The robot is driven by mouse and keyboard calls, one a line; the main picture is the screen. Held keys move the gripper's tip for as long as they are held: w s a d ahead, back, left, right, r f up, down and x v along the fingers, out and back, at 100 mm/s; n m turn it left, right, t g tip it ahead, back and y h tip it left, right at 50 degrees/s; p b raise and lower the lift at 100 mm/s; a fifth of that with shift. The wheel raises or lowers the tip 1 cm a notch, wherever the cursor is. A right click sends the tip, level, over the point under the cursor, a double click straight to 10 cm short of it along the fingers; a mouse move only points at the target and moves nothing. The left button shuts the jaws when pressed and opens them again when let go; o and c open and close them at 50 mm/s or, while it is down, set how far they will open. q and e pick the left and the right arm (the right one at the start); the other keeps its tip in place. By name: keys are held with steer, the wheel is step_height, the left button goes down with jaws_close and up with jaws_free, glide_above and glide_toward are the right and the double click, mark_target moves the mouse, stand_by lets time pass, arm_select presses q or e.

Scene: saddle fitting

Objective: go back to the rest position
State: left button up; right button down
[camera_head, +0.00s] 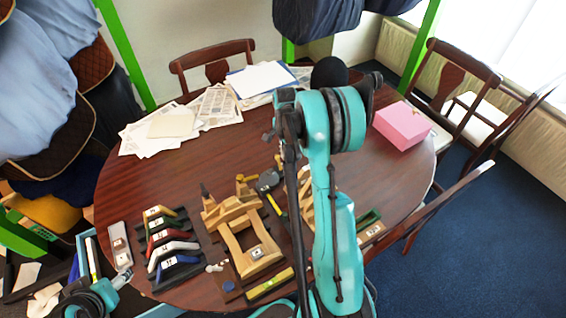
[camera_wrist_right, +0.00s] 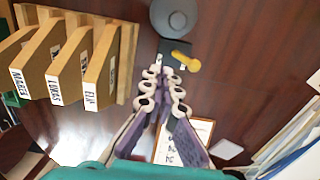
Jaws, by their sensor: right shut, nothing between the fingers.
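My right arm stands upright across the middle of the head view, and its gripper is hidden there. In the right wrist view my right gripper (camera_wrist_right: 162,75) is shut and empty above the table, its fingertips just short of a grey round tool (camera_wrist_right: 175,17) with a yellow knob (camera_wrist_right: 186,61). Part of my left arm, with what looks like its gripper (camera_head: 122,279), shows at the lower left of the head view beside the table edge. I cannot tell whether its fingers are open. A wooden saddle tree (camera_head: 228,240) lies on the table (camera_head: 185,180) left of my right arm.
A rack of coloured curved bars (camera_head: 172,245) lies left of the tree. Labelled wooden boards (camera_wrist_right: 100,66) stand left of my right gripper. A pink box (camera_head: 402,125) is at the right, papers (camera_head: 213,105) at the back. Chairs (camera_head: 452,85) surround the table.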

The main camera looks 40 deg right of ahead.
steer(key=s+a+r+n+t+b, duration=0.1)
steer(key=s+a+r+n+t, duration=0.2)
steer(key=a+r, duration=0.35)
steer(key=s+a+r+n+b, duration=0.1)
steer(key=s+a+r+n, duration=0.2)
steer(key=a+r+n, duration=0.4)
steer(key=s+a+n+t+b, duration=0.1)
steer(key=s+a+n+t, duration=0.3)
steer(key=s+a+n, duration=0.5)
steer(key=s+a, duration=0.2)
steer(key=shift+s+a+b, duration=0.25)
steer(key=shift+s+b, duration=0.1)
steer(key=shift+b, duration=0.05)
steer(key=shift+f, duration=0.15)
